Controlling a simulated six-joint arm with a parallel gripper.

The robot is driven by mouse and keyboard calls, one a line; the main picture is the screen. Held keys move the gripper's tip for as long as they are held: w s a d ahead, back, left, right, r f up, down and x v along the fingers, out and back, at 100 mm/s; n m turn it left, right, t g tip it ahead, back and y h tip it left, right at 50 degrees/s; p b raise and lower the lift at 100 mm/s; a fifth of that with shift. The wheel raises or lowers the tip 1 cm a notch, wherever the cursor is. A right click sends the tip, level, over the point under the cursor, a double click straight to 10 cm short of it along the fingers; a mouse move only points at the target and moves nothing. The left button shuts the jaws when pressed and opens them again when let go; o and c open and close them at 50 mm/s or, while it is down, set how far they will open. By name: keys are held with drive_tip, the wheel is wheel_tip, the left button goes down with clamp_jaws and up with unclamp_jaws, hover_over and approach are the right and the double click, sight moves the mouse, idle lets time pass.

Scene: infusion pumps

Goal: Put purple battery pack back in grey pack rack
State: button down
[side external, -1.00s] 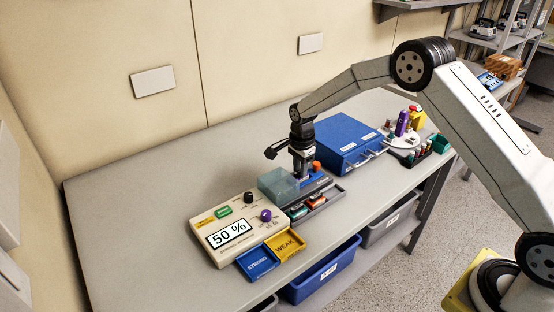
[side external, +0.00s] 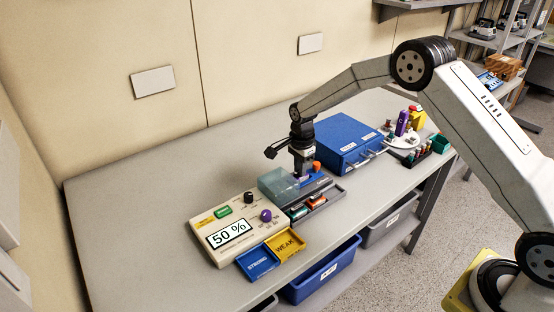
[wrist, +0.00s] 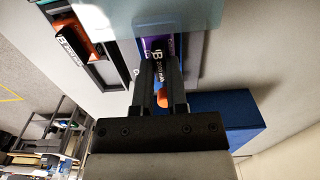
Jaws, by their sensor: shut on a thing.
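My gripper (side external: 302,174) points down over the blue-grey device beside the clear cover. In the wrist view my gripper (wrist: 158,85) is shut on the purple battery pack (wrist: 150,42), which has a dark labelled end between the fingers. The pack appears to sit in or just at the device's bay; the fingers hide how deep. In the side view only a sliver of purple shows under the fingers. The grey pack rack (side external: 335,194) lies in front of the device, holding a teal pack (side external: 298,212) and an orange pack (side external: 316,201). The orange pack also shows in the wrist view (wrist: 83,40).
The clear cover (side external: 277,185) stands close left of my gripper. A blue box (side external: 348,143) is behind right. The beige panel (side external: 228,226) reads 50 %, with blue STRONG (side external: 258,262) and yellow WEAK (side external: 286,245) trays. An orange knob (side external: 317,165) is right beside my gripper.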

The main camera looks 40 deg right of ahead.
drive_tip(key=shift+r, duration=0.25)
drive_tip(key=shift+r, duration=2.75)
drive_tip(key=shift+s+d, duration=0.1)
drive_tip(key=shift+s+d, duration=0.35)
drive_tip(key=shift+s, duration=0.1)
drive_tip(key=s+d, duration=0.4)
drive_tip(key=s, duration=0.3)
drive_tip(key=shift+s+f, duration=0.35)
drive_tip(key=shift+d+f, duration=0.1)
drive_tip(key=shift+f, duration=2.45)
